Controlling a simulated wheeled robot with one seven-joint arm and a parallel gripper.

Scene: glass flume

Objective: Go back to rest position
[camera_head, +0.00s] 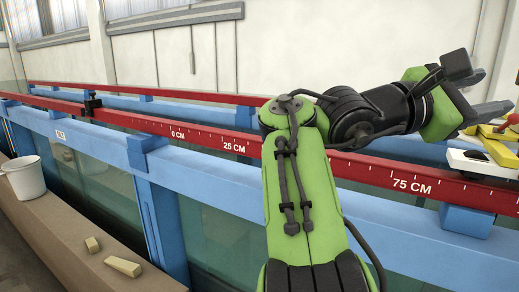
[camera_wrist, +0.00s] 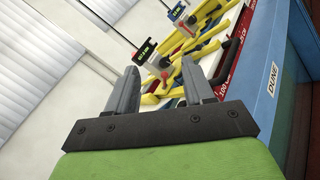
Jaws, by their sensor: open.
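My gripper (camera_wrist: 160,82) is in the wrist view with its two grey fingers apart and nothing between them. In the head view my green and black arm reaches up and to the right across the flume, above the red rail (camera_head: 212,140). The rail carries marks such as 0 CM, 25 CM and 75 CM.
Yellow instrument parts (camera_wrist: 222,50) and a gauge with a green display (camera_wrist: 145,52) lie beyond the fingers. A white bucket (camera_head: 24,178) and two pale blocks, one a wedge (camera_head: 122,266), rest on the ledge at left. A dark clamp (camera_head: 91,103) sits on the rail.

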